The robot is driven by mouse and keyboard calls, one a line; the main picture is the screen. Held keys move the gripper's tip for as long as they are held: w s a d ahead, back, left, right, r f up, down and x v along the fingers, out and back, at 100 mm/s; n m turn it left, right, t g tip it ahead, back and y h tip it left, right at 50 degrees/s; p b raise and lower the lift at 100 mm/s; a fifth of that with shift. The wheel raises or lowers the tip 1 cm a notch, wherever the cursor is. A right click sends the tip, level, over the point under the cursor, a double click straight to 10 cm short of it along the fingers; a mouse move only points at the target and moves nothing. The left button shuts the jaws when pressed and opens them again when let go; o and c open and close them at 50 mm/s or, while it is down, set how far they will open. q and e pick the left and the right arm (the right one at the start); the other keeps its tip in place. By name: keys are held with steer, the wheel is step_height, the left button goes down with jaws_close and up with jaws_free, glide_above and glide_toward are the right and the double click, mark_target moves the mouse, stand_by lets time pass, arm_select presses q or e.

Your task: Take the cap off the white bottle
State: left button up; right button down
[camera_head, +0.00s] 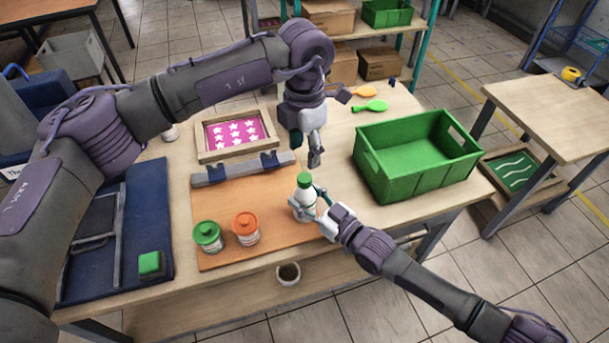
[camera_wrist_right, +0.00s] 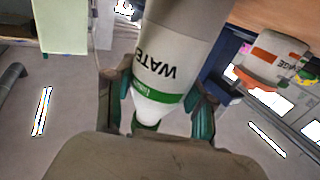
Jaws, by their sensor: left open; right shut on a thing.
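The white bottle (camera_head: 303,198) stands upright on the orange-brown board with its green cap (camera_head: 304,180) on top. My right gripper (camera_head: 314,204) is shut around the bottle's body from the right side. In the right wrist view the white bottle (camera_wrist_right: 165,65) shows a "WATER" label and a green band, between the two fingers of my right gripper (camera_wrist_right: 165,105). My left gripper (camera_head: 308,148) is open and empty, pointing down, above and just behind the green cap and apart from it.
A green-lidded jar (camera_head: 208,237) and an orange-lidded jar (camera_head: 245,229) stand on the board (camera_head: 225,262) to the left. A green crate (camera_head: 415,165) is at the right.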

mark_target(305, 177)
arm_select(q)
steer(key=m, duration=0.3)
steer(key=shift+m, duration=0.3)
steer(key=m, duration=0.4)
steer(key=shift+m, duration=0.4)
steer(key=m, duration=0.6)
steer(key=shift+m, duration=0.4)
steer(key=m, duration=0.6)
steer(key=shift+m, duration=0.4)
steer(key=m, duration=0.7)
steer(key=shift+m, duration=0.4)
steer(key=shift+f+m, duration=0.3)
steer(key=shift+f, duration=0.1)
step_height(305, 177, down, 7)
steer(key=shift+f, duration=0.15)
